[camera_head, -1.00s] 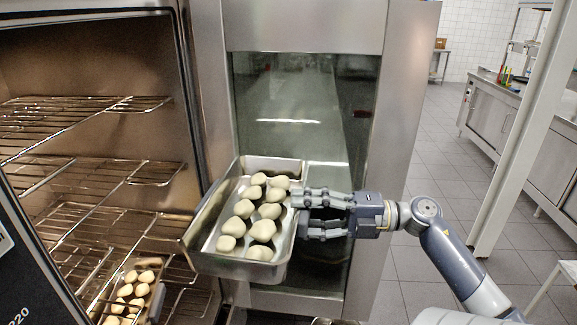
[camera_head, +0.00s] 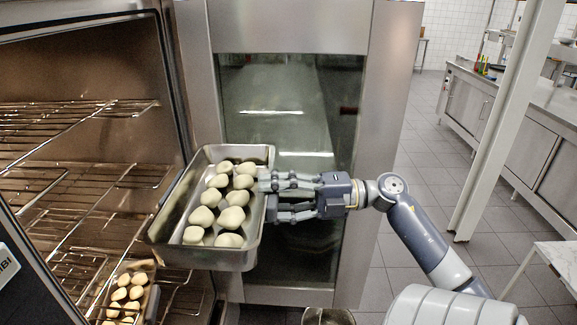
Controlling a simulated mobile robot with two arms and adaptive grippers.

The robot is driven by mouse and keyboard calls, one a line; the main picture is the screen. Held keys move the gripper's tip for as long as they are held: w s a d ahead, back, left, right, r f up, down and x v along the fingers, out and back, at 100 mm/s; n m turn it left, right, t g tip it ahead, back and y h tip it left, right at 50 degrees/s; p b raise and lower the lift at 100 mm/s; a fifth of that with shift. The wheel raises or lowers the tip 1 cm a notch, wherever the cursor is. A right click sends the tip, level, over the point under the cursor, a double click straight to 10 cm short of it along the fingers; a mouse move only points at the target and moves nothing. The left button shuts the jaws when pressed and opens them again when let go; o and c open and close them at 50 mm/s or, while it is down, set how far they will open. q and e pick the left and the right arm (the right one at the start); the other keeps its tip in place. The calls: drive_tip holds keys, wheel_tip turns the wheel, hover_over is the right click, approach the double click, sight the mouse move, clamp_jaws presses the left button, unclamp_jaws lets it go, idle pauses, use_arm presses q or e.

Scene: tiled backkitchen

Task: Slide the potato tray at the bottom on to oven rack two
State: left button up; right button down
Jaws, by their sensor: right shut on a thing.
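A steel tray of pale potatoes (camera_head: 208,258) is held up in front of the oven's open right side. Several potatoes (camera_head: 232,217) lie in it. My right gripper (camera_head: 268,197) is shut on the tray's right wall. The tray's left edge is close to the oven opening. The oven racks (camera_head: 85,178) are wire shelves at several heights on the left. A second tray with potatoes (camera_head: 126,292) sits low in the oven, partly hidden by the rack wires. My left gripper is not in view.
The open oven door (camera_head: 290,120) with its glass stands behind the held tray. A metal container (camera_head: 328,316) shows at the bottom edge. A steel counter (camera_head: 515,120) and a white post (camera_head: 505,125) are at the right. Tiled floor is clear between.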

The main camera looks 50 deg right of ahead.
drive_tip(key=w+d+f+b+x, duration=0.1)
drive_tip(key=f+x, duration=0.1)
drive_tip(key=x, duration=1.7)
drive_tip(key=w+d+f+b+x, duration=0.1)
drive_tip(key=w+d+f+x, duration=0.1)
drive_tip(key=x, duration=1.7)
drive_tip(key=shift+f+b, duration=0.3)
drive_tip(key=shift+b, duration=0.05)
drive_tip(key=shift+a, duration=0.1)
drive_tip(key=c, duration=0.6)
unclamp_jaws()
drive_tip(key=v, duration=1.2)
drive_tip(key=shift+s, duration=0.15)
